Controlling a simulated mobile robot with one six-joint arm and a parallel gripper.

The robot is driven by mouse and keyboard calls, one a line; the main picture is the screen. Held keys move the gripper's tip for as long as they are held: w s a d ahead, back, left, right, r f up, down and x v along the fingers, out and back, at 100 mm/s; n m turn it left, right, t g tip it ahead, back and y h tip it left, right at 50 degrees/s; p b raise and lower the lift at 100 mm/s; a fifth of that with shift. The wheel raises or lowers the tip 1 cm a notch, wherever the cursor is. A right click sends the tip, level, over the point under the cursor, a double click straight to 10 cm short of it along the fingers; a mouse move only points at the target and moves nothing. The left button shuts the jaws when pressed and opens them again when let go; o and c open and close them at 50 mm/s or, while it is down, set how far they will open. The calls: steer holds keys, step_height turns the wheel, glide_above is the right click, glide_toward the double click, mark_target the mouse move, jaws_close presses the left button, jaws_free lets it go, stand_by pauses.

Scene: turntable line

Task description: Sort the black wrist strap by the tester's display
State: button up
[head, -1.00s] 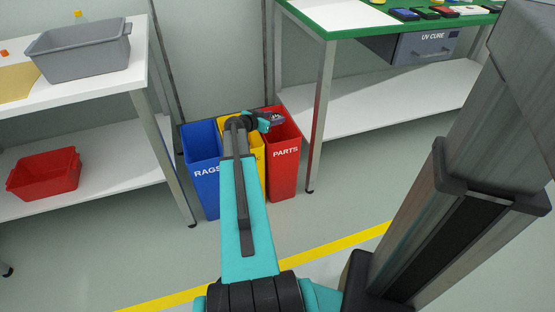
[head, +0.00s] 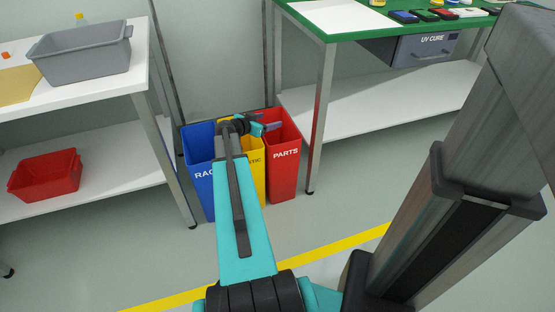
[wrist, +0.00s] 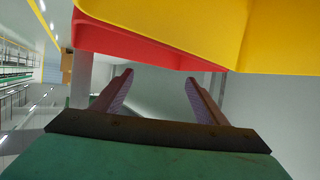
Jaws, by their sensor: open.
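My gripper (head: 271,126) is over the red bin marked PARTS (head: 285,165), near its rim beside the yellow bin (head: 256,180). In the wrist view my gripper (wrist: 160,92) is open, with nothing visible between its two fingers. A yellow bin surface (wrist: 285,40) and a red one (wrist: 150,42) fill the top of that view. The blue bin (head: 195,168) stands left of the yellow one, its label partly covered by my arm. I see neither the black wrist strap nor the tester; the bins' insides are mostly hidden.
A grey tub (head: 85,50) stands on the left white table, with a red tub (head: 45,175) on its lower shelf. The green-topped bench (head: 340,33) at the right carries several small coloured items and a UV CURE drawer (head: 428,48). Open floor lies in front.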

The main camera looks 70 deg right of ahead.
steer(key=p+v, duration=0.1)
steer(key=v, duration=0.8)
steer(key=shift+a, duration=0.15)
steer(key=shift+s, duration=0.1)
stand_by(0.5)
